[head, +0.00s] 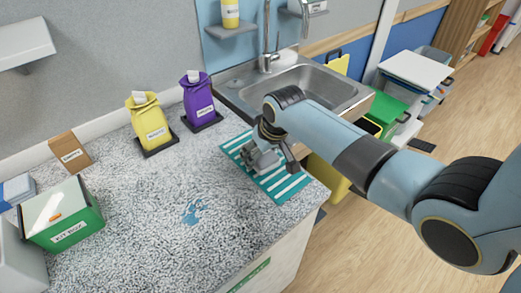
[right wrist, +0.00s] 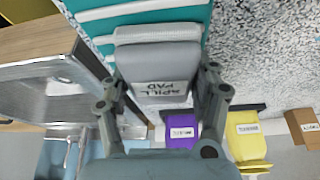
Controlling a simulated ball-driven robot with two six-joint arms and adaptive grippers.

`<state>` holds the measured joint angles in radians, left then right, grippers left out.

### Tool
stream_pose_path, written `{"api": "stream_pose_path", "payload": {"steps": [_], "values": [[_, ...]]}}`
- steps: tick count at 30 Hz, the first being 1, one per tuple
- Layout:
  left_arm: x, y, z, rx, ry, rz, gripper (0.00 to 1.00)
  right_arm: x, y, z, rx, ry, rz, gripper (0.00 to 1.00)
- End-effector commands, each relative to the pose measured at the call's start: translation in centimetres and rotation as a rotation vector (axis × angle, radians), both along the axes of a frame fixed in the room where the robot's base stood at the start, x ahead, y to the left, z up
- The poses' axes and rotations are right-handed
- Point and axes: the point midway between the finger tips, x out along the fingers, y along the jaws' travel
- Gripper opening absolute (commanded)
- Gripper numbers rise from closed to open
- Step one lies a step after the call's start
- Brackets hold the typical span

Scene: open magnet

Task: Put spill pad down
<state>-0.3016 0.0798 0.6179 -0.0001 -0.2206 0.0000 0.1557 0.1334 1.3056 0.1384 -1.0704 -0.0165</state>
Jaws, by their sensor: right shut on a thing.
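My right gripper (head: 272,152) is over the teal-and-white striped mat (head: 293,184) on the speckled counter, close to the sink. It is shut on the grey spill pad (right wrist: 158,62), whose printed label shows upside down in the right wrist view between the two fingers (right wrist: 162,84). In the head view the pad (head: 260,160) is partly hidden by the gripper. The mat also shows behind the pad in the right wrist view (right wrist: 185,15). I cannot tell whether the pad touches the mat. My left gripper is not in view.
A blue spill (head: 193,211) lies on the open counter. Yellow (head: 150,125) and purple (head: 199,98) bags stand on dark trays near the wall. A green box (head: 62,216) and brown carton (head: 70,151) stand at left. The sink (head: 300,88) is behind the mat.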

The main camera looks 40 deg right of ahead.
Motion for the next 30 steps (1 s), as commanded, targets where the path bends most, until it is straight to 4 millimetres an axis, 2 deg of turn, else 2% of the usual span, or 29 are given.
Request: {"api": "stream_pose_path", "payload": {"steps": [18,19,24,30], "values": [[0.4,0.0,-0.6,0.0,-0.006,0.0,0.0,-0.2,0.0,-1.5,0.0,0.005,-0.001,0.37],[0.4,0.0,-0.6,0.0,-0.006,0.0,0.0,-0.2,0.0,-1.5,0.001,0.006,-0.001,0.64],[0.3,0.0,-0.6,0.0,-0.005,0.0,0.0,-0.4,0.0,-1.6,0.001,0.01,-0.001,0.86],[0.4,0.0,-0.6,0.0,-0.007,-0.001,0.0,-0.4,0.0,-1.6,0.001,0.01,-0.001,0.86]]}}
